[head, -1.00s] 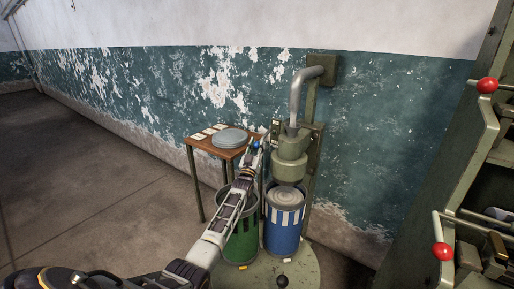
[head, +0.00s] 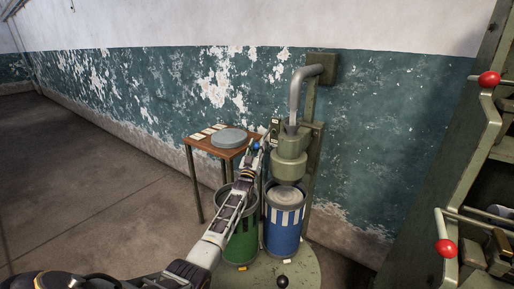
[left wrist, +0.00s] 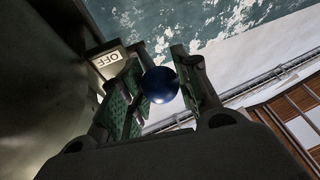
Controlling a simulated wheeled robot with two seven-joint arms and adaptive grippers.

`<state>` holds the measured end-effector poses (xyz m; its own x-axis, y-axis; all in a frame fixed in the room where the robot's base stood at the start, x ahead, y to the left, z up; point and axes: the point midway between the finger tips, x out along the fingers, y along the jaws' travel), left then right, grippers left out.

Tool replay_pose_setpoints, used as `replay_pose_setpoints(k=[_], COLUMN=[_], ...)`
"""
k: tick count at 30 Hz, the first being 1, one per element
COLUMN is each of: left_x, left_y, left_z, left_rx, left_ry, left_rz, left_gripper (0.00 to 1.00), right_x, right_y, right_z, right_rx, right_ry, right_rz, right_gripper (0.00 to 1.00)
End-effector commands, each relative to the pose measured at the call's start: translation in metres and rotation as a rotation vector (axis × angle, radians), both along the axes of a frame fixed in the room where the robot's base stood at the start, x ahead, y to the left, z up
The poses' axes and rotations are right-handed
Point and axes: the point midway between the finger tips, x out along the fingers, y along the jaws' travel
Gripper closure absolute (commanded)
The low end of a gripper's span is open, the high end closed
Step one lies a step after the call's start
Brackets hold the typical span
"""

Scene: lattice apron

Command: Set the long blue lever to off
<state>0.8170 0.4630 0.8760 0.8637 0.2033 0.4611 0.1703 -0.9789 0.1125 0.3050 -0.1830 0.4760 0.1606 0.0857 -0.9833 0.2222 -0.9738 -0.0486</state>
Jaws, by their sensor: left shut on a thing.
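The lever's blue ball knob (head: 256,145) shows beside the green filling machine (head: 291,150), to the left of its body. My left gripper (head: 254,153) reaches it from the lower left. In the left wrist view the dark blue knob (left wrist: 160,85) sits between the green-padded fingers, and the gripper is shut on it. A plate marked OFF (left wrist: 107,59) shows just left of the fingers there. The lever's rod is hidden behind the gripper. My right gripper is not in view.
A green drum (head: 239,238) and a blue striped drum (head: 284,222) stand on a round base under the machine. A small wooden table (head: 207,146) with grey discs stands behind. A rack with red-knobbed levers (head: 489,78) is at the right. The floor at left is clear.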

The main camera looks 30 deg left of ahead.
Motion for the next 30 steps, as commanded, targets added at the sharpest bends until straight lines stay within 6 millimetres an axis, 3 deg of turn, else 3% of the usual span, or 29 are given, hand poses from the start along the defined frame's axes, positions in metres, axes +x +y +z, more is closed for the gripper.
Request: replay_pose_setpoints(k=[23, 24, 28, 30], left_x=[0.0012, 0.0012, 0.0010, 0.0010], left_y=[-0.0009, -0.0009, -0.0006, -0.0004], left_z=[-0.0070, -0.0069, -0.0053, -0.0045], left_rx=[-0.001, -0.001, 0.000, 0.000], left_ry=[0.010, 0.010, 0.006, 0.005], left_rz=[-0.001, -0.001, 0.000, 0.000], left_gripper=[1.00, 0.65, 0.48, 0.46], right_x=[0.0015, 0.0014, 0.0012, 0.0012], right_y=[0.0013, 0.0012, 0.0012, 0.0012], right_z=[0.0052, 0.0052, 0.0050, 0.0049], right_rx=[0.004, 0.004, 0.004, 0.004], right_ry=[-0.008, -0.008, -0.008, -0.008], right_rz=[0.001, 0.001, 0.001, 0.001], right_gripper=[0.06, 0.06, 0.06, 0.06])
